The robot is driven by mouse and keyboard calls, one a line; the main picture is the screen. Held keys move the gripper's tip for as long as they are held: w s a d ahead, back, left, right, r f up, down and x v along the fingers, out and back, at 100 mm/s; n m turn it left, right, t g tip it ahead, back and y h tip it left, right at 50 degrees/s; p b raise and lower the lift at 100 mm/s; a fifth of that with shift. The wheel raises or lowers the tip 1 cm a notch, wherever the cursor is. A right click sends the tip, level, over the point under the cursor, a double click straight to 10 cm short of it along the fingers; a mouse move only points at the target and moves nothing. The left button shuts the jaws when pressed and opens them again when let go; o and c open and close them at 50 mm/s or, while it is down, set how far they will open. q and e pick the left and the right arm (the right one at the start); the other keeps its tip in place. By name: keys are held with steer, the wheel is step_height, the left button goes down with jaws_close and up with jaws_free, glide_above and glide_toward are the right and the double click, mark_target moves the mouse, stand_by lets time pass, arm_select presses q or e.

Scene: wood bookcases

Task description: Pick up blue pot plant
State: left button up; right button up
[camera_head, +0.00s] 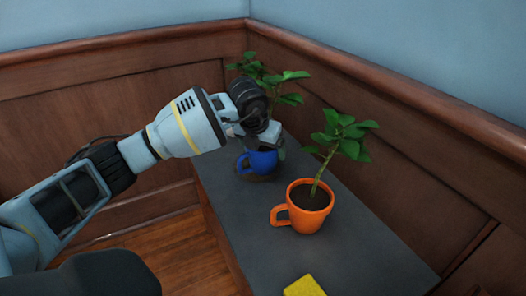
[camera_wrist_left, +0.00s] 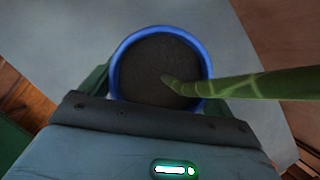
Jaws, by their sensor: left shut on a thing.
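The blue pot plant (camera_head: 262,161) is at the far part of the dark grey surface, partly hidden behind my left gripper. Its green leaves show behind and above the gripper. My left gripper (camera_head: 268,145) is at the pot from above and is shut on it. In the left wrist view, the blue rim (camera_wrist_left: 116,75) circles dark soil, and a green stem runs to the right. The gripper body (camera_wrist_left: 160,135) covers the lower side of the pot. I cannot tell whether the pot's base touches the surface. My right gripper is not in view.
An orange pot plant (camera_head: 302,220) stands nearer on the same grey surface (camera_head: 345,258), close to the blue one. A yellow object (camera_head: 304,287) lies at the near edge of the picture. Wood-panelled walls (camera_head: 400,130) close off the back and right. Wooden floor (camera_head: 165,260) shows at left.

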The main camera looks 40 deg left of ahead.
arm_select(q)
step_height(320, 180, up, 9)
steer(key=shift+f+p, duration=0.1)
steer(key=shift+p, duration=1)
steer(key=shift+r, duration=0.75)
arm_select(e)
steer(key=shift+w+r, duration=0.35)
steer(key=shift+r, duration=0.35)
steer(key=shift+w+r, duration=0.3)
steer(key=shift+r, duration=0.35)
